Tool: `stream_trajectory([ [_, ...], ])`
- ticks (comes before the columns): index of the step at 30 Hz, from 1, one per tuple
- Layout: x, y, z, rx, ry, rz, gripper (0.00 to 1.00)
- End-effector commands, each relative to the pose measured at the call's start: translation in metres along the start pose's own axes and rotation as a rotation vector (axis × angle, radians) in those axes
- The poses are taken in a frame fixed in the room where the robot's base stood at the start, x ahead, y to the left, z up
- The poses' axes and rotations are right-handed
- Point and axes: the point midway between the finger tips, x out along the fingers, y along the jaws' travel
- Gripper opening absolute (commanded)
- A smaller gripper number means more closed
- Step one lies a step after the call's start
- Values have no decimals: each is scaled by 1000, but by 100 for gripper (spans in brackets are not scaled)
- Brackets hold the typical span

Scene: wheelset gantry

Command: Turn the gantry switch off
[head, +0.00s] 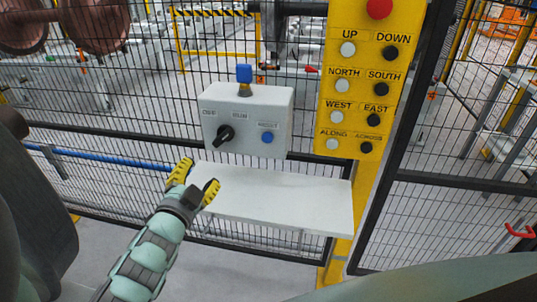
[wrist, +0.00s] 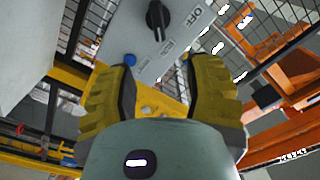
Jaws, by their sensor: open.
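The gantry switch, a black rotary knob (head: 224,135), sits on the front of a grey-white control box (head: 272,115) on the mesh fence. Its pointer is tilted; its labels are too small to read in the head view. In the wrist view the black knob (wrist: 157,18) shows at the top, with the word OFF beside it. A blue button (head: 267,138) is to its right on the box. My gripper (head: 194,180) is open and empty, in front of the white shelf, below and left of the knob and apart from it. Its yellow fingers (wrist: 160,78) are spread in the wrist view.
A white shelf (head: 280,200) juts out below the box. A blue-topped lamp (head: 244,75) stands on the box. A yellow panel (head: 362,85) with labelled buttons and a red button is to the right. Mesh fence (head: 455,110) surrounds them.

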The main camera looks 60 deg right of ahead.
Motion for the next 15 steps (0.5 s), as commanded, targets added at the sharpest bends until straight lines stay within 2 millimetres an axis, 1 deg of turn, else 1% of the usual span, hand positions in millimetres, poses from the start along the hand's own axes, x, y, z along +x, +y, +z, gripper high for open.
stream_trajectory([
  [1, 2, 4, 0, 4, 2, 8, 50],
  [5, 9, 2, -1, 6, 0, 8, 50],
  [15, 53, 2, -2, 4, 1, 8, 50],
])
